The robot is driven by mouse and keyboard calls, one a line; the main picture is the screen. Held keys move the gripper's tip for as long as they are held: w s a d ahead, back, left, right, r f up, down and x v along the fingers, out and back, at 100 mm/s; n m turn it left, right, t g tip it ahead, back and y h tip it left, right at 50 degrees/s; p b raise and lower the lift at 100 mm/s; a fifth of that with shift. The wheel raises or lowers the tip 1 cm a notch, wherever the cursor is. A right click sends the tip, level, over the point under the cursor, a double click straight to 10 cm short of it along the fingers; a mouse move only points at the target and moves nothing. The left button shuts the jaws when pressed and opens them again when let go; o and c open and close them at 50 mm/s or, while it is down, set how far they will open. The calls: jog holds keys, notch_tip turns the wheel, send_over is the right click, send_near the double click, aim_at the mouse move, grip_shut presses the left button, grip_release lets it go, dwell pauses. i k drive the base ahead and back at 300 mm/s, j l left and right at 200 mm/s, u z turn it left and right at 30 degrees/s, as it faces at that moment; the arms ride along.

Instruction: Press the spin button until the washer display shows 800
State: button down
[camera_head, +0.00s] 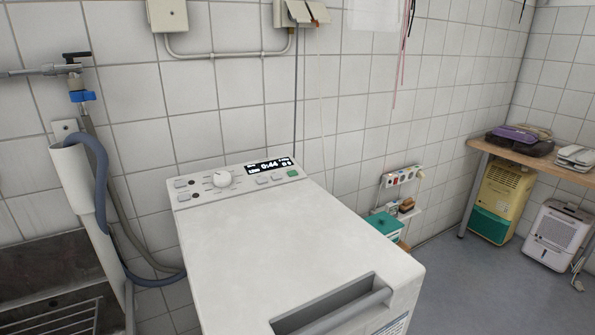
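The white washer (270,240) stands against the tiled wall, its lid shut and a grey handle recess at the front. Its control panel is along the back edge. A round white knob (222,178) sits left of the middle. The black display (269,167) to its right shows large digits that look like 0:44, with smaller text too small to read surely. Small grey buttons (269,179) lie below the display, and a green button (293,173) is at the right end. More buttons (181,184) are at the left end. I cannot read which is the spin button. My gripper is not in view.
A steel sink (48,262), a white standpipe and hoses (112,215) are left of the washer. A wooden table (545,163) with yellow and white appliances below stands far right. The grey floor (470,290) right of the washer is clear.

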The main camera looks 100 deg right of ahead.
aim_at(275, 177)
jog(key=k+l, duration=0.25)
jog(key=k, duration=0.2)
jog(key=k+l, duration=0.3)
jog(key=k, duration=0.2)
jog(key=k+l, duration=0.25)
jog(key=k, duration=0.2)
jog(key=k+l, duration=0.25)
jog(key=k, duration=0.25)
jog(key=k+l, duration=0.3)
jog(key=k, duration=0.15)
